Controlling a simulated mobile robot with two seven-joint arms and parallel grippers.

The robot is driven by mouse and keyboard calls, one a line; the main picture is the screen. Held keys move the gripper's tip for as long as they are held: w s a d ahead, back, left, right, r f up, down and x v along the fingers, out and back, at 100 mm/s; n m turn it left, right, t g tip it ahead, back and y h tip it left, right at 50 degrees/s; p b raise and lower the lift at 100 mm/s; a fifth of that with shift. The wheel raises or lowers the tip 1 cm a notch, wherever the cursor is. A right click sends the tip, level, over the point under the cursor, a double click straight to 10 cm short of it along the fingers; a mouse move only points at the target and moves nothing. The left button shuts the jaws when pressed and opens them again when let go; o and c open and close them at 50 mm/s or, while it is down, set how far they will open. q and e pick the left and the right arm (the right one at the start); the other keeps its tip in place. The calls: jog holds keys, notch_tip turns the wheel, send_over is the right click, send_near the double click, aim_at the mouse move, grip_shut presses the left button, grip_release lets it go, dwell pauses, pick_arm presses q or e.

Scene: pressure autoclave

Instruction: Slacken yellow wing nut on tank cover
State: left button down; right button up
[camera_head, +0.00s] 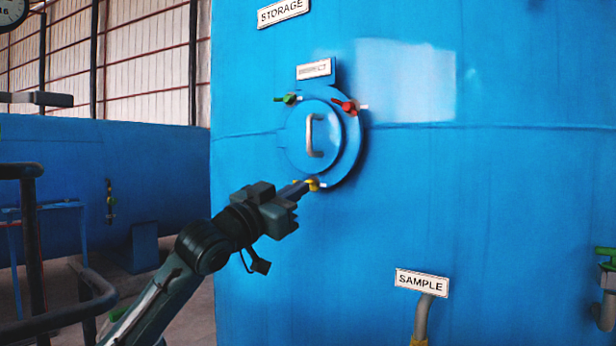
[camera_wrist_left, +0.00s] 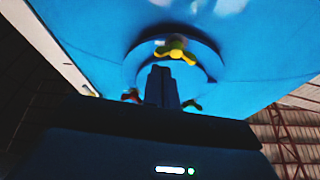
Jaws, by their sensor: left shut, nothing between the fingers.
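The yellow wing nut (camera_head: 313,184) sits at the bottom of the round blue tank cover (camera_head: 295,150). It also shows in the left wrist view (camera_wrist_left: 175,50), just beyond the fingertips. My left gripper (camera_head: 303,187) is shut and empty, with its tips right at the yellow wing nut in the head view. In the left wrist view the closed fingers (camera_wrist_left: 161,70) point toward the nut; whether they touch it I cannot tell. A green wing nut (camera_head: 288,99) is at the cover's upper left and a red one (camera_head: 348,106) at its upper right. My right gripper is not in view.
A grey handle (camera_head: 311,135) stands out from the middle of the cover. Dark railings (camera_head: 60,290) stand at left.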

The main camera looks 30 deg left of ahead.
pick_arm(q)
jog(key=shift+p+x, duration=0.35)
jog(key=shift+x, duration=1.55)
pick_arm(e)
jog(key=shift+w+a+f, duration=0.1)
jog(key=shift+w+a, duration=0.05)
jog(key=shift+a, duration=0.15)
